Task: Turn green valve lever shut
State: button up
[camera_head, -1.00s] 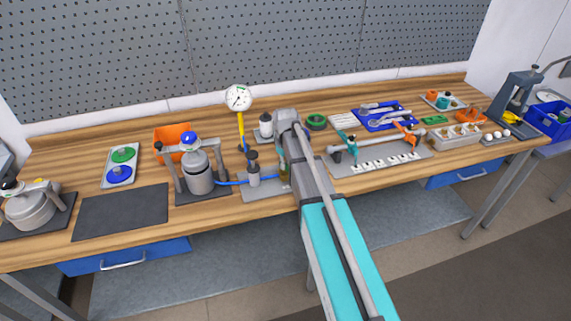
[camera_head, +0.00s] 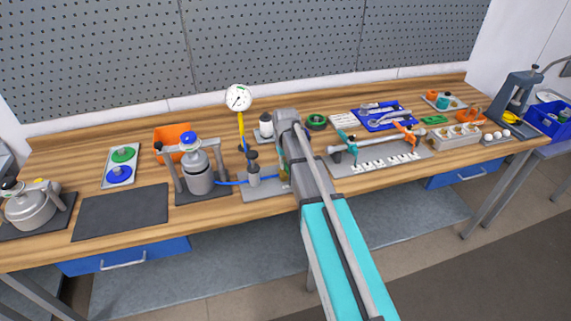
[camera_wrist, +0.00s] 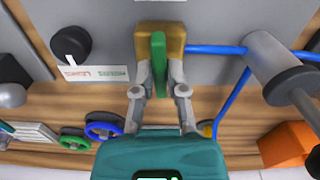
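The green valve lever (camera_wrist: 158,62) sits on a brass-coloured valve body (camera_wrist: 175,35) at the top middle of the wrist view. A blue tube runs from the valve to the right. My gripper (camera_wrist: 158,78) has one finger on each side of the lever, close against it, and looks shut on it. The lever lies crosswise to the blue tube in this view. In the head view my arm hides most of the valve, on the grey plate (camera_head: 262,193) beside a small grey cylinder (camera_head: 253,177).
A black knob (camera_wrist: 70,44) and printed labels (camera_wrist: 95,73) are left of the valve in the wrist view. A metal cylinder (camera_wrist: 280,65) stands to its right. In the head view a gauge (camera_head: 238,98) stands behind and an orange bin (camera_head: 172,134) is further left.

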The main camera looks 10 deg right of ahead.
jog(key=o, duration=0.5)
jog(key=shift+c, duration=0.2)
jog(key=shift+n, duration=0.5)
jog(key=n, duration=0.6)
jog(key=shift+n, duration=0.3)
notch_tip(320, 180, up, 14)
jog(key=p, duration=1.4)
jog(key=s+f+m+b, duration=0.4)
jog(key=s, duration=0.6)
jog(key=s+a+f+m+b, duration=0.1)
jog(key=s+f+m+b, duration=0.4)
jog(key=s, duration=0.6)
jog(key=shift+a+f, duration=0.15)
jog(key=shift+a, duration=0.05)
